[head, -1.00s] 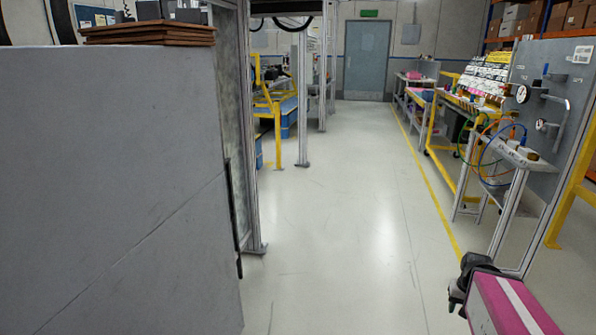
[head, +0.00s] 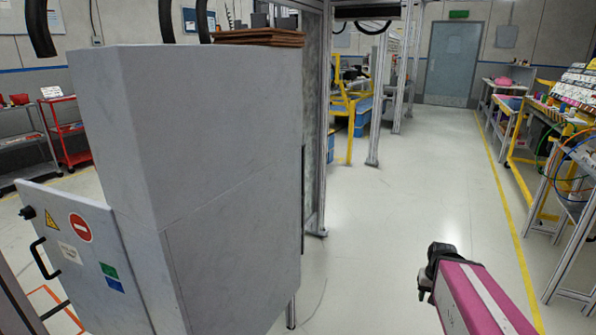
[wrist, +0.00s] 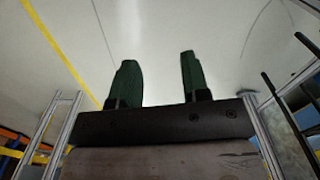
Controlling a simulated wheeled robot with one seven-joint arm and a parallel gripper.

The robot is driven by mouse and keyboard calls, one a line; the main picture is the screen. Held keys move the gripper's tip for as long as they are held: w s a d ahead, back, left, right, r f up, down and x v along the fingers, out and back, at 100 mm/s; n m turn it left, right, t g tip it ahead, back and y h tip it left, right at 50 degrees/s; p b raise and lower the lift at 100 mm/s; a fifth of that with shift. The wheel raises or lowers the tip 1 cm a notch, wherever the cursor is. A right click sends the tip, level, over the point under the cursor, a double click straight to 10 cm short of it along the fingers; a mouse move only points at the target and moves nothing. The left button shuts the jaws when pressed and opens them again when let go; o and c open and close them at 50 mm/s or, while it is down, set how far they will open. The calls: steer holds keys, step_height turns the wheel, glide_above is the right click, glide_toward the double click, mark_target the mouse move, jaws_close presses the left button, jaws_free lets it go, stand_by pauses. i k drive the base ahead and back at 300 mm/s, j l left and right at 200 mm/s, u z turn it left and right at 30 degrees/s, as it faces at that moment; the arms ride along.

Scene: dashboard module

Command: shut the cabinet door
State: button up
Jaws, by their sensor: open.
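The grey cabinet (head: 220,175) stands on the left half of the head view. Its door (head: 75,250) shows at the lower left, standing out from the cabinet's left side, so it looks open. The door face carries a black handle (head: 43,258), a round red sign and a yellow triangle. The inside of the cabinet is hidden. My gripper (head: 427,288), at the end of my pink arm, is right of the cabinet, well apart from the door. In the wrist view its two green fingers (wrist: 157,78) are spread with nothing between them.
Brown boards (head: 258,37) lie behind the cabinet top. A metal frame post (head: 325,120) stands close behind it. A red cart (head: 66,130) is at the far left. Workbenches (head: 570,150) line the right side. The pale floor (head: 430,180) between is clear.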

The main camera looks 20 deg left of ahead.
mark_target(81, 240)
steer(key=u, duration=0.45)
steer(key=j+u, duration=0.15)
steer(key=u, duration=0.3)
steer(key=k+j+u, duration=0.1)
steer(key=u, duration=0.75)
steer(key=j+u, duration=0.15)
steer(key=u, duration=0.75)
steer(key=i+j+z, duration=0.15)
steer(key=j, duration=0.7)
steer(key=j+z, duration=0.15)
steer(key=j, duration=0.65)
steer(key=i+j+z, duration=0.1)
steer(key=j, duration=0.2)
steer(key=i+j+z, duration=0.1)
steer(key=i+j, duration=0.2)
steer(key=j, duration=0.35)
steer(key=i+j+z, duration=0.15)
steer(key=j, duration=0.15)
steer(key=i+j+z, duration=0.1)
steer(key=i+j, duration=0.3)
